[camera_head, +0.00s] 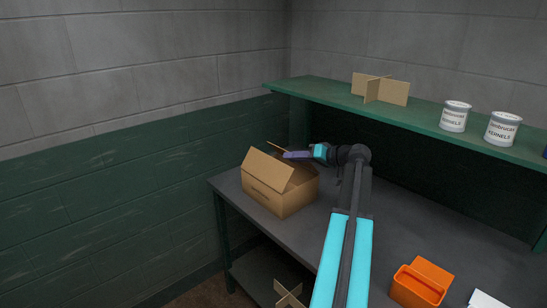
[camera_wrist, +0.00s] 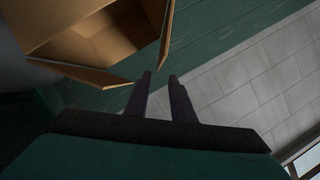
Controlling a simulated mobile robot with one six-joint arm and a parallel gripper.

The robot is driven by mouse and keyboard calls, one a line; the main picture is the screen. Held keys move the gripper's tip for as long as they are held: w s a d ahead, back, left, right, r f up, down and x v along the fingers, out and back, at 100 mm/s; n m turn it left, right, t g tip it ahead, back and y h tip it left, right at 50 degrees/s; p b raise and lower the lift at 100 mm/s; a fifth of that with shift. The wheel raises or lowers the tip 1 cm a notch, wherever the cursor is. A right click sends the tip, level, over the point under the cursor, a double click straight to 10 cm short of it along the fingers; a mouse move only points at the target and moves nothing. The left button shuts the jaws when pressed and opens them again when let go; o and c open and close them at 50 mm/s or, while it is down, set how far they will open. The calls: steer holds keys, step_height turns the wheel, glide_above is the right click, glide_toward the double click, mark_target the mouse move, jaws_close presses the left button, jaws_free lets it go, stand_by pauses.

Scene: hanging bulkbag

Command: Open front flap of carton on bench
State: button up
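The brown cardboard carton (camera_head: 285,202) sits on the left end of the grey bench (camera_head: 395,220). A broad flap (camera_head: 266,169) stands up and leans inward on the side facing me, and a thin flap edge (camera_head: 276,146) shows behind it. In the wrist view the carton's opening (camera_wrist: 105,42) is at upper left, with a flap lying outward (camera_wrist: 80,72) and another flap (camera_wrist: 167,38) at its right. My gripper (camera_head: 288,155) is over the carton's far right top edge. Its fingers (camera_wrist: 160,76) are apart with nothing between them; contact with a flap cannot be told.
A green shelf (camera_head: 330,98) runs above the bench, with a cardboard divider (camera_head: 384,89) and white cans (camera_head: 455,117) on it. An orange box (camera_head: 421,284) stands at the bench's front right. The wall (camera_head: 130,200) is close on the left. Mid-bench is clear beneath my arm.

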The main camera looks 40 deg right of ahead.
mark_target(265, 168)
steer(key=p+x, duration=0.2)
steer(key=x, duration=0.8)
steer(key=shift+p, duration=0.3)
steer(key=shift+c, duration=0.4)
jaws_close()
stand_by(0.6)
